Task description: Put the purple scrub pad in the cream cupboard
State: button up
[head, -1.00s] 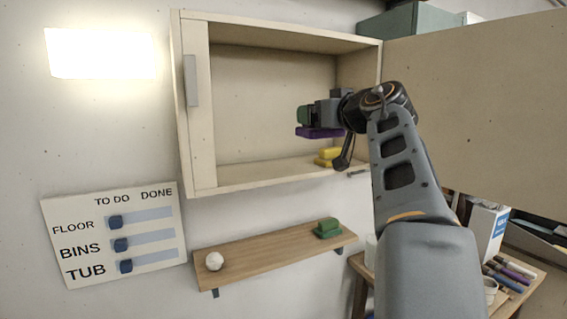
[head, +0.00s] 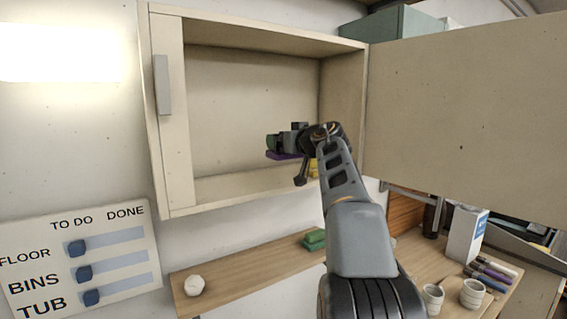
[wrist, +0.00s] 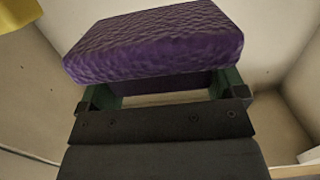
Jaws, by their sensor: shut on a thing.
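The cream cupboard (head: 172,130) hangs on the wall with its right door (head: 465,120) swung wide open. My gripper (head: 272,146) is at the cupboard's open front, above its floor; how deep inside it is I cannot tell. It is shut on the purple scrub pad (head: 284,156), which shows as a thin purple strip below the fingers. In the wrist view the purple scrub pad (wrist: 155,42) fills the upper middle, held between the green fingers of my gripper (wrist: 165,95). A yellow thing (head: 314,168) on the cupboard floor is partly hidden behind my arm.
A to-do board (head: 80,262) hangs at lower left. A table at right holds cups (head: 473,292) and markers. The cupboard floor's left part is clear.

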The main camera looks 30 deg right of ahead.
jog(key=w+f, duration=0.1)
jog(key=w+d+f, duration=0.1)
jog(key=f, duration=0.1)
jog(key=shift+w+f, duration=0.1)
jog(key=shift+w, duration=0.1)
jog(key=f, duration=0.3)
jog(key=shift+w+d, duration=0.1)
jog(key=shift+w, duration=0.15)
jog(key=shift+f, duration=0.3)
jog(key=shift+f, duration=0.1)
jog(key=o, duration=1.1)
